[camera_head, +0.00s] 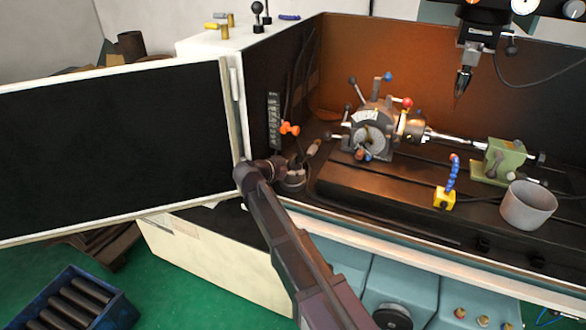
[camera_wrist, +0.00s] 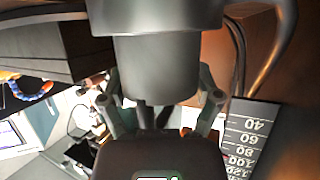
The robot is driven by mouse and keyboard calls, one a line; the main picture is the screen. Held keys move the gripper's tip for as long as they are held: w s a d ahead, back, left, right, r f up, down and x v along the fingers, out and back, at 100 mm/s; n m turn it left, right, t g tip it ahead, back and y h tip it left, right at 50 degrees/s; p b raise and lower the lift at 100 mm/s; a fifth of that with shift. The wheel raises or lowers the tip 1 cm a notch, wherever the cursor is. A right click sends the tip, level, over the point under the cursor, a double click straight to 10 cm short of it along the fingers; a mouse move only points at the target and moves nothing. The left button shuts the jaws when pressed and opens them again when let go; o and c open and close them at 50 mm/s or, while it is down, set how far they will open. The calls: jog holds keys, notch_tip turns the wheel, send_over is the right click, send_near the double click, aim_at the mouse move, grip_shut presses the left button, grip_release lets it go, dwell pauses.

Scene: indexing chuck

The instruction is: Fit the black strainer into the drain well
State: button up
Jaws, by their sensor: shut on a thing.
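The black strainer (camera_wrist: 157,65) is a dark cylinder with a wider collar, filling the upper middle of the wrist view. My gripper (camera_wrist: 160,108) has a finger on each side of its narrower part and is shut on it. In the head view my gripper (camera_head: 284,168) is at the left end of the machine bed, by the inner left wall. A round grey rim (camera_head: 293,184) shows just under the gripper there and may be the drain well. The gripper partly covers it, so I cannot tell whether the strainer touches it or is above it.
A black scale plate (camera_head: 274,120) stands on the left wall, beside an orange-handled valve (camera_head: 289,128). The indexing chuck (camera_head: 370,130) is on the bed to the right, with a yellow block with a blue hose (camera_head: 445,198) and a grey cup (camera_head: 528,205). An open door (camera_head: 115,140) is left.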

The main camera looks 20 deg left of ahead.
aim_at(294, 157)
jog(key=shift+f+b, duration=0.75)
jog(key=shift+f, duration=0.1)
jog(key=o, duration=1)
jog(key=shift+c, duration=0.2)
jog(key=shift+r, duration=0.15)
notch_tip(294, 157, up, 10)
jog(key=p, duration=1)
jog(key=shift+f, duration=0.2)
jog(key=shift+d, duration=0.15)
